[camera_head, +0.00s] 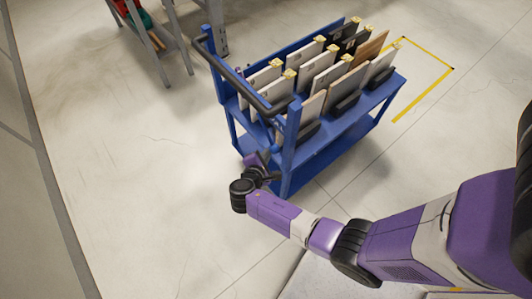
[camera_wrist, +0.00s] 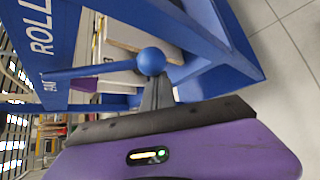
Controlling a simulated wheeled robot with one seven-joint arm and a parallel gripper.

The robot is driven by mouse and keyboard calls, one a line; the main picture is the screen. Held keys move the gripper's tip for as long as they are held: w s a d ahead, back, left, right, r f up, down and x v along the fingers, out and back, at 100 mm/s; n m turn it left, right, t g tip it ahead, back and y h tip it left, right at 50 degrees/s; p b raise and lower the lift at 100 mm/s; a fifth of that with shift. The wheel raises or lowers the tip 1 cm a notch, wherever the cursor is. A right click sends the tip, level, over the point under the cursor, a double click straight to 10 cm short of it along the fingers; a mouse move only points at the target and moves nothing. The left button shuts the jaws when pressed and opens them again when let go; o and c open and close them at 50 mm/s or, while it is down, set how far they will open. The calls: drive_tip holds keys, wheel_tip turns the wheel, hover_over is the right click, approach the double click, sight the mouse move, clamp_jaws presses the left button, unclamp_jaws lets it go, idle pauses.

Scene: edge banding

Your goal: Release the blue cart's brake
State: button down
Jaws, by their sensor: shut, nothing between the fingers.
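The blue cart (camera_head: 322,152) stands in the upper middle of the head view, loaded with upright panels. In the wrist view, a blue lever (camera_wrist: 95,72) with a round ball knob (camera_wrist: 152,61) runs sideways beside the cart's blue frame (camera_wrist: 215,60). My gripper (camera_head: 268,170) is at the cart's near end, low beside its corner post. In the wrist view my gripper (camera_wrist: 157,88) is shut and empty, with its dark fingertips right by the ball knob. I cannot tell whether they touch it. The lever is not clear in the head view.
The cart has a dark push handle (camera_head: 240,85) at its near end. A grey rack (camera_head: 160,40) with red and green items stands at the upper left. Yellow tape (camera_head: 425,95) marks the floor behind the cart. The floor left of the cart is clear.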

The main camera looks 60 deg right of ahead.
idle(0.4)
drive_tip(key=w+f+b, duration=0.3)
drive_tip(key=f+b, duration=0.1)
drive_tip(key=b, duration=0.1)
drive_tip(key=a+r+p, duration=0.1)
drive_tip(key=a+r, duration=0.6)
drive_tip(key=a, duration=0.1)
drive_tip(key=shift+s+a, duration=0.3)
